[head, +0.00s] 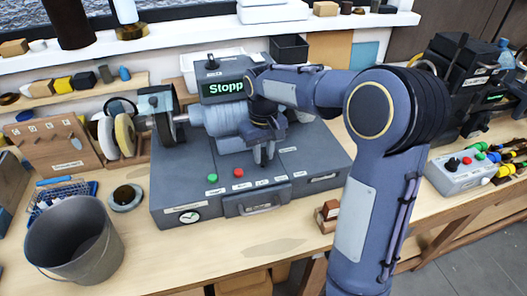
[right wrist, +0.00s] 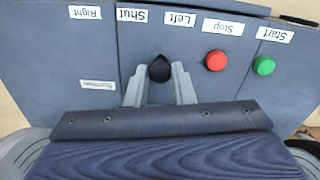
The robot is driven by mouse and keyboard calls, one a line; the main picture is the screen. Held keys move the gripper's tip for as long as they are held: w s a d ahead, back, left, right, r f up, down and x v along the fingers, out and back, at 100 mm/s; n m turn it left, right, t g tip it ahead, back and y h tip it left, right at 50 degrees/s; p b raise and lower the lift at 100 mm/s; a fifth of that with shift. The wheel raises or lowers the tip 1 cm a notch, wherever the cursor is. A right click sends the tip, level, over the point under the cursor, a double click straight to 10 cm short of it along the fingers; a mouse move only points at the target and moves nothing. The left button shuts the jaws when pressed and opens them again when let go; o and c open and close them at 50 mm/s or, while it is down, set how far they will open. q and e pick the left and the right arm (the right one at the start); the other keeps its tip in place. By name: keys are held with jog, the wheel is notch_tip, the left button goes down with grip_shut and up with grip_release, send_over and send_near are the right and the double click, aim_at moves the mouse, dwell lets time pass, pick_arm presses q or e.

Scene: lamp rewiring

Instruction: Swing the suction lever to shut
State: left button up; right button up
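The suction lever shows as a black pointed knob (right wrist: 160,68) on the grey machine top in the right wrist view. Its point faces the picture's top, roughly toward the gap between the "Shut" label (right wrist: 132,14) and the "Left" label (right wrist: 179,18). A "Right" label (right wrist: 85,12) lies further left. In the head view my right gripper (head: 263,156) reaches down to the machine top and hides the knob. My left gripper is not in view.
A red button (right wrist: 216,60) and a green button (right wrist: 264,66) sit beside the knob. The machine (head: 170,205) has a display (head: 222,89) reading "Stopp" and grinding wheels at left. A grey bucket (head: 75,245) and a control box (head: 462,172) stand on the bench.

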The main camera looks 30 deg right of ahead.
grip_shut()
jog(key=shift+s+d, duration=0.1)
jog(key=n, duration=0.1)
jog(key=s+d+n, duration=0.1)
jog(key=n, duration=0.1)
jog(key=shift+d+r+n+p, duration=0.1)
jog(key=shift+d+n+p, duration=0.1)
jog(key=shift+n+p, duration=0.1)
jog(key=shift+s+d+n, duration=0.15)
jog(key=shift+d+n, duration=0.25)
jog(key=shift+n, duration=0.45)
jog(key=shift+s+d+n, duration=0.15)
jog(key=shift+d+n, duration=0.25)
jog(key=shift+n, duration=0.45)
jog(key=o, duration=0.5)
grip_release()
